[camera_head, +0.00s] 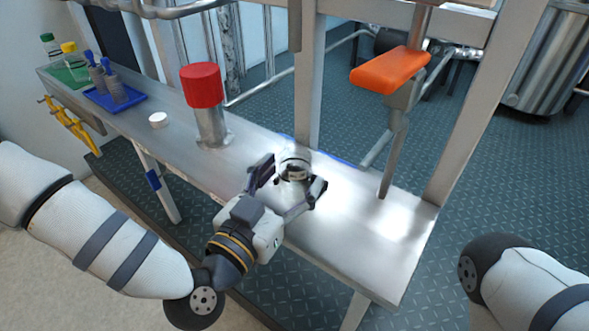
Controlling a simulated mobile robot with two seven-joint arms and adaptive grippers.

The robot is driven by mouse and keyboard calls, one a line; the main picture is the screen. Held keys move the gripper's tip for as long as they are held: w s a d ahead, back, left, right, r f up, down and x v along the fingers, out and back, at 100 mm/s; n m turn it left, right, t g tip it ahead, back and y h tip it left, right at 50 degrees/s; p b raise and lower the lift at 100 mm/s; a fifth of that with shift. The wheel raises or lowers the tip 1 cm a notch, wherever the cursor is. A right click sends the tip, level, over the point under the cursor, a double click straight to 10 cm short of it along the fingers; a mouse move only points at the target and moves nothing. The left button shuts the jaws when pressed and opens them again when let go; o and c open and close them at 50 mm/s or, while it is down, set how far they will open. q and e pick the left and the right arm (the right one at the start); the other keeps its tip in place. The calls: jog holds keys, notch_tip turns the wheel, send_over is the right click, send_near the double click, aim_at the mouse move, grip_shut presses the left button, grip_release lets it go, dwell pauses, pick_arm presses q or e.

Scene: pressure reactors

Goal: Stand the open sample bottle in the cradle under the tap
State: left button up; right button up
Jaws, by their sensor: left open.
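A small clear, shiny round item (294,167), which looks like the open sample bottle, stands on the steel bench in strong glare. My left gripper (290,184) is open, with one finger on each side of it; I cannot tell whether they touch it. A white cap (158,120) lies on the bench to the left. The tap has an orange handle (390,70) and a grey pipe (394,150) running down at the right. No cradle can be made out in the bright glare below it. My right gripper is out of view; only part of my right arm shows.
A red-topped steel cylinder (203,86) stands on the bench (185,148) left of my gripper. A blue tray (130,104) holds blue-topped items, and a green mat (66,73) holds small bottles (70,50). A steel post rises behind my gripper.

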pick_arm(q)
jog(key=p+v, duration=0.1)
jog(key=v, duration=0.9)
jog(key=shift+s+r, duration=0.1)
jog(key=shift+r, duration=0.1)
